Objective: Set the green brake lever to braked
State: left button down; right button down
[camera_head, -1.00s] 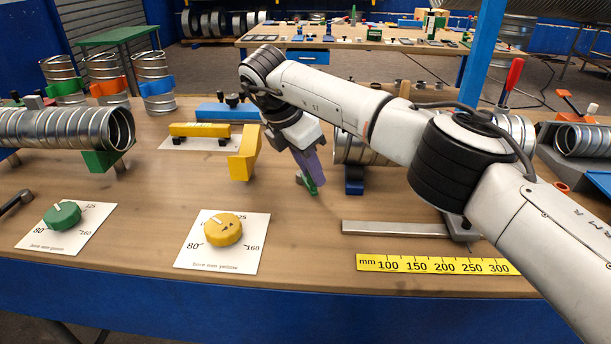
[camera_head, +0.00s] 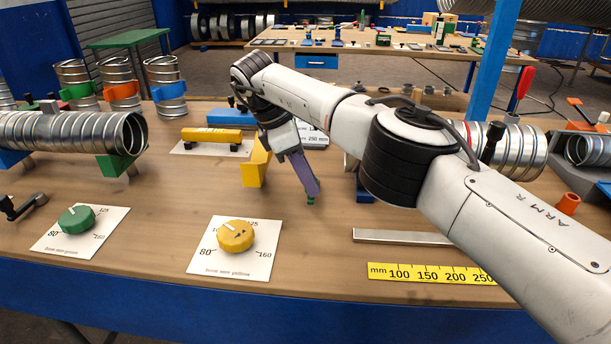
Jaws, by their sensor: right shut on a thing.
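My right gripper (camera_head: 309,192) comes in over the bench with its purple fingers pointing down and toward the front. My left gripper is not in view.
A yellow block (camera_head: 255,168) stands just left of the gripper. A green dial (camera_head: 76,219) and a yellow dial (camera_head: 235,236) sit on white cards in front. A grey bar (camera_head: 400,237) and a yellow ruler (camera_head: 430,274) lie at right. Spiral duct (camera_head: 75,133) lies at left.

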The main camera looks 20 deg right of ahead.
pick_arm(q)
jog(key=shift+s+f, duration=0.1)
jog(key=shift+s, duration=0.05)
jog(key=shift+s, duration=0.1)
pick_arm(e)
jog(key=c, duration=1.5)
grip_release()
jog(key=shift+c, duration=0.2)
